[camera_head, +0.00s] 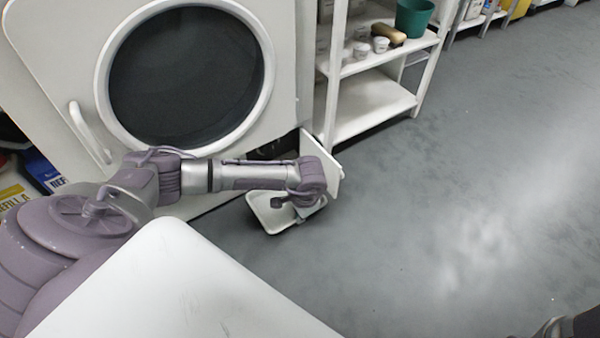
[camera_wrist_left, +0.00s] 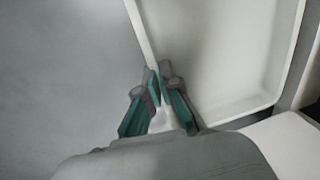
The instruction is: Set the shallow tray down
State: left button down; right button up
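The shallow tray (camera_head: 265,225) is pale, with a low raised rim. In the head view it is below and beside the end of my left arm, in front of the machine's lower right corner, and the wrist partly hides it. In the left wrist view the tray (camera_wrist_left: 225,60) fills the upper right. My left gripper (camera_wrist_left: 160,80) has its teal-padded fingers close together on the tray's near left rim, with the rim between them. In the head view the left gripper (camera_head: 312,208) is mostly hidden by its own wrist. My right gripper's fingers do not show.
A white front-loading machine (camera_head: 283,60) with a round dark door stands behind the arm. A white panel (camera_head: 325,165) sticks out at its lower right. A white shelf rack (camera_head: 370,105) is beside it.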

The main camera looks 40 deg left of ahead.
pick_arm(q)
jog(key=c, duration=1.3)
grip_release()
jog(key=shift+f, duration=0.1)
jog(key=r+p, duration=0.3)
jog(key=r, duration=0.1)
jog(key=d+r+p, duration=0.1)
jog(key=r+p, duration=0.2)
jog(key=r, duration=0.1)
jog(key=r+p, duration=0.3)
jog(key=r, duration=0.1)
jog(key=shift+s+d+r, duration=0.1)
jog(key=shift+s+d, duration=0.15)
jog(key=shift+d, duration=0.1)
